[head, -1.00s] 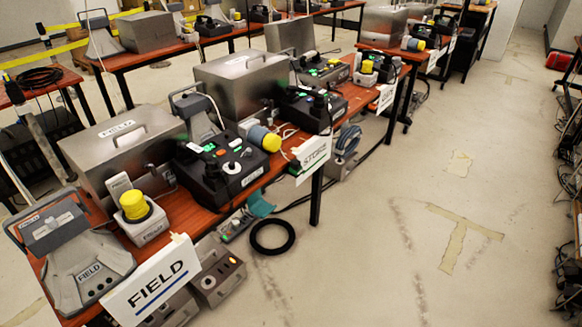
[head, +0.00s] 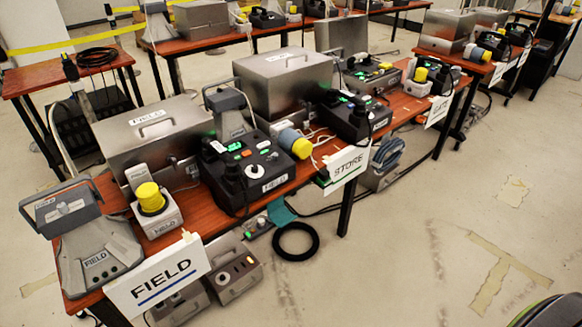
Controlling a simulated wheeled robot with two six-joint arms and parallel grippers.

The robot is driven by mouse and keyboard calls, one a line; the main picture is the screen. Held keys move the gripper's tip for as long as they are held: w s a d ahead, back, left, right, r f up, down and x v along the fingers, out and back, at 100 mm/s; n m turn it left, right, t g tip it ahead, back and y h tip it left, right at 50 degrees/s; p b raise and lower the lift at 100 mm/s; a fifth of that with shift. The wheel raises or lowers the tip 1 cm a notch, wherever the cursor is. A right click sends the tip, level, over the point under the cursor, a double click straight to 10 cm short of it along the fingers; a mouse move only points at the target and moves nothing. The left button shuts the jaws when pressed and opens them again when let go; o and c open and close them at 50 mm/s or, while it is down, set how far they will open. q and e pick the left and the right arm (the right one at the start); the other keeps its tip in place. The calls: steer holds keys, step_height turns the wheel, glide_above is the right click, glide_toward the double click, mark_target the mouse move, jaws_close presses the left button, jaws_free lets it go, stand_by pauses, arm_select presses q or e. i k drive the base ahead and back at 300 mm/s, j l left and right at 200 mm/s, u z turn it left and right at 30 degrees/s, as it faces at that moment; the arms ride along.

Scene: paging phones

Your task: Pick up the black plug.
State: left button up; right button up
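I cannot make out a black plug for certain in the head view. The black control box marked FIELD (head: 262,181) stands on the near wooden table, with a black upright part (head: 231,178) at its left front that is too small to identify. A yellow round piece (head: 151,198) sits on a white block beside it. A grey-blue connector with a yellow end (head: 292,143) lies at the box's right. Neither of my grippers is in view.
Metal cases (head: 150,137) line the table's back. A grey telephone (head: 95,250) stands at its near left end. A FIELD sign (head: 158,281) hangs at the front edge. A black ring (head: 296,241) lies on the floor. The floor at right is mostly open.

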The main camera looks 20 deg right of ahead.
mark_target(324, 175)
steer(key=l+u, duration=0.2)
steer(key=l, duration=0.65)
steer(key=l+u, duration=0.25)
steer(key=l, duration=0.6)
steer(key=l+u, duration=0.2)
steer(key=l, duration=0.6)
steer(key=k, duration=0.05)
